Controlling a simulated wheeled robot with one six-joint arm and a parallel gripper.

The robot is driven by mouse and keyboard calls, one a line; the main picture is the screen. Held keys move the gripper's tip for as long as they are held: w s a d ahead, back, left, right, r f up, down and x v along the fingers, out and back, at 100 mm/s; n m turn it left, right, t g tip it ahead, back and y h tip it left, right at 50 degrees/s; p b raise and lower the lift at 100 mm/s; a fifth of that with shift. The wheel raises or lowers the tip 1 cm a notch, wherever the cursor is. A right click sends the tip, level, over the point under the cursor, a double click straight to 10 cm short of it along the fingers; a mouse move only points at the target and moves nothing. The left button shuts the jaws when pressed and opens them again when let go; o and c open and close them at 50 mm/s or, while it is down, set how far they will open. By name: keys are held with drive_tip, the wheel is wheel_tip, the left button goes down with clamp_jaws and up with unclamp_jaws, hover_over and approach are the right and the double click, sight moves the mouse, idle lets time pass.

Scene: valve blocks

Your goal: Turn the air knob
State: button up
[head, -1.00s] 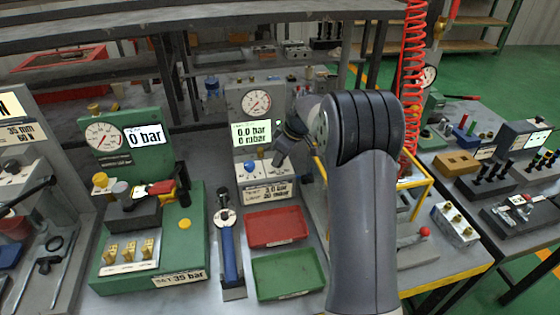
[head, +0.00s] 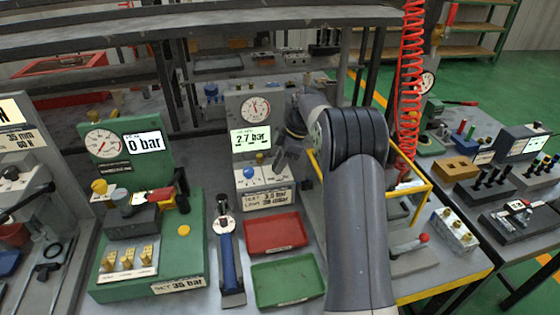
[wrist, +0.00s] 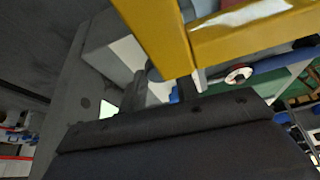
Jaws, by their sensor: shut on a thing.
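The grey test unit (head: 265,196) stands at the middle back of the bench, with a round gauge and a lit display (head: 250,138) reading 2.7 bar. A blue knob (head: 249,173) and a yellow knob (head: 260,156) sit on its panel, left of my gripper. My gripper (head: 281,160) points down at the right part of this panel and is shut on the air knob there. The jaws and my wrist hide that knob in the head view. In the wrist view the jaws are mostly covered by dark parts and a yellow bar, so the grip shows poorly.
A yellow frame (head: 425,178) stands close to the right of my gripper and crosses the wrist view (wrist: 165,35). A red tray (head: 272,232) and a green tray (head: 287,280) lie in front. A green test unit (head: 195,240) stands left. A red coiled hose (head: 410,90) hangs right.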

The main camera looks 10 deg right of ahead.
idle(0.4)
drive_tip(key=o, duration=1)
drive_tip(key=v, duration=1)
drive_tip(key=shift+d+r, duration=0.1)
drive_tip(key=shift+r, duration=0.3)
drive_tip(key=x, duration=1.1)
drive_tip(key=shift+d, duration=0.1)
drive_tip(key=shift+r, duration=0.1)
